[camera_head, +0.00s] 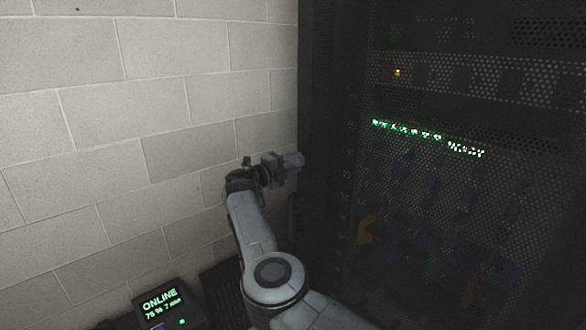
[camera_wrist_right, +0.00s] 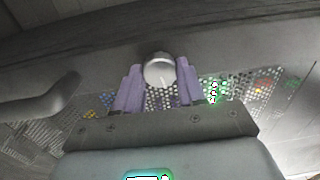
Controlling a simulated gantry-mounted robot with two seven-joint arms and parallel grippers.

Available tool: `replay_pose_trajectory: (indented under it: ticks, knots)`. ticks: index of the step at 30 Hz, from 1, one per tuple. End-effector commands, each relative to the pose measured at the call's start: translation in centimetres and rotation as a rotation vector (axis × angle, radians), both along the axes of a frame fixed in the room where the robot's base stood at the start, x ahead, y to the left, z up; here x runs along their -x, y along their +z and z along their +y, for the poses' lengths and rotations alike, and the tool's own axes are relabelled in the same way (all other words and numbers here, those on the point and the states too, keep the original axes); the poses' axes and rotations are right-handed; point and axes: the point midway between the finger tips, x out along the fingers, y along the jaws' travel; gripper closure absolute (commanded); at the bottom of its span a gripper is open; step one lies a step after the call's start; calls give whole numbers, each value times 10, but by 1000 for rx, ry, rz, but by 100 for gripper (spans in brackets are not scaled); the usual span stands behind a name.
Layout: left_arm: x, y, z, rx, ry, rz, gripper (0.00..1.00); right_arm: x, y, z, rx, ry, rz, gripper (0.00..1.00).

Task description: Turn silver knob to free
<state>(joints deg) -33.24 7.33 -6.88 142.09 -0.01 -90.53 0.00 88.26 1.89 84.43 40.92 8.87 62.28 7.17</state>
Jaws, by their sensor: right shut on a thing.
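The silver knob (camera_wrist_right: 160,70) is a round, pale metal knob with a thin mark on its face, in the upper middle of the right wrist view. My right gripper (camera_wrist_right: 158,84) has its two purple fingers on either side of it, shut on it. In the head view my right gripper (camera_head: 292,162) is at the left edge of the dark rack cabinet (camera_head: 330,120); the knob cannot be made out there. My left gripper is not in view.
A grey curved handle (camera_wrist_right: 40,103) stands left of the fingers in the wrist view. Behind the cabinet's perforated door are green lights (camera_head: 408,130) and coloured cables. A pale block wall (camera_head: 130,120) is on the left. A small display (camera_head: 160,302) reading ONLINE is at the bottom.

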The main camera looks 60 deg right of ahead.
Motion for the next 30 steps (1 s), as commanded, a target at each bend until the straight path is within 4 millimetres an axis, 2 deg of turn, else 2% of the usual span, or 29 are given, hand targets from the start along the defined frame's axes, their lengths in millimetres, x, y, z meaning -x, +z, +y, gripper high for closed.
replay_pose_trajectory:
  ticks: [9,27,28,30]
  knots:
    - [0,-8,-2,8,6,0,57,0,-1,0,41,1,-145,91]
    - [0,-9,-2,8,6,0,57,0,0,0,52,1,-185,91]
    - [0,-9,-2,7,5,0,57,0,0,0,52,1,-185,59]
    - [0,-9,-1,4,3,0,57,0,0,0,51,1,-184,48]
